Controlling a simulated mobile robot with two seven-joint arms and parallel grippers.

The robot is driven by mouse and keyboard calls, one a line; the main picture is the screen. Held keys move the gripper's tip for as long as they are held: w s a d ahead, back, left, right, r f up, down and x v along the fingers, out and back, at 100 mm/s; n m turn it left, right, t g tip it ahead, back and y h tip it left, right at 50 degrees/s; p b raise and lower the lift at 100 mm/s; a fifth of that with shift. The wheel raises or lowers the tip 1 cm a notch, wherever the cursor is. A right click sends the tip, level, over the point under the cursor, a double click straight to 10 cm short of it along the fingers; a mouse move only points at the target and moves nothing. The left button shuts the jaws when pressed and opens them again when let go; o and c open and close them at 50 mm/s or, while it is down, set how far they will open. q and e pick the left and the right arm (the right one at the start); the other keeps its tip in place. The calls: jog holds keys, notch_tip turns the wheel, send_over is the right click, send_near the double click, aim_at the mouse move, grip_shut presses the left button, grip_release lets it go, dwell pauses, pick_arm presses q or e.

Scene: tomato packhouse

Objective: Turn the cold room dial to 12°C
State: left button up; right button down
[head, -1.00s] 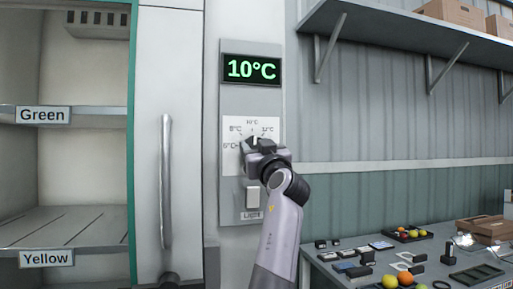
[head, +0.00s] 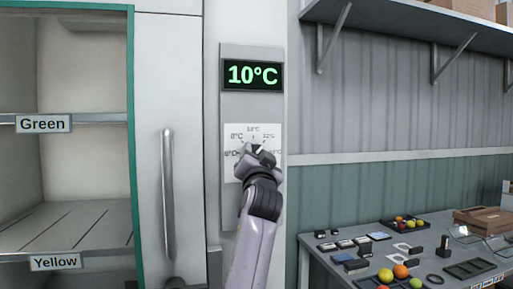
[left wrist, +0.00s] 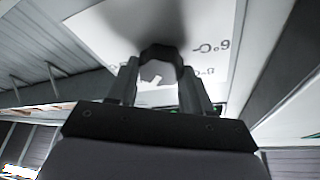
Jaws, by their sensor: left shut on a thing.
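The cold room dial (left wrist: 160,52) is a dark knob on a white scale plate (head: 236,165) with temperature marks. In the head view the knob is mostly hidden by my gripper, and a pale pointer mark leans to the upper right. The green display (head: 252,75) above it reads 10°C. My left gripper (head: 257,153) is shut on the dial, coming from below. In the left wrist view its two fingers (left wrist: 158,85) stand on either side of the dark knob. My right gripper is not in view.
The cold room door handle (head: 168,195) is left of the panel. Shelves labelled Green (head: 43,124) and Yellow (head: 55,262) stand at the far left. A table (head: 318,262) with tomatoes and small items is at the lower right, below a wall shelf (head: 400,22).

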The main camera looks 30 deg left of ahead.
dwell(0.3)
pick_arm(q)
jog(key=o, duration=1)
jog(key=shift+o, duration=0.2)
jog(key=b+v, duration=0.2)
jog(key=v, duration=0.5)
jog(key=shift+f, duration=0.1)
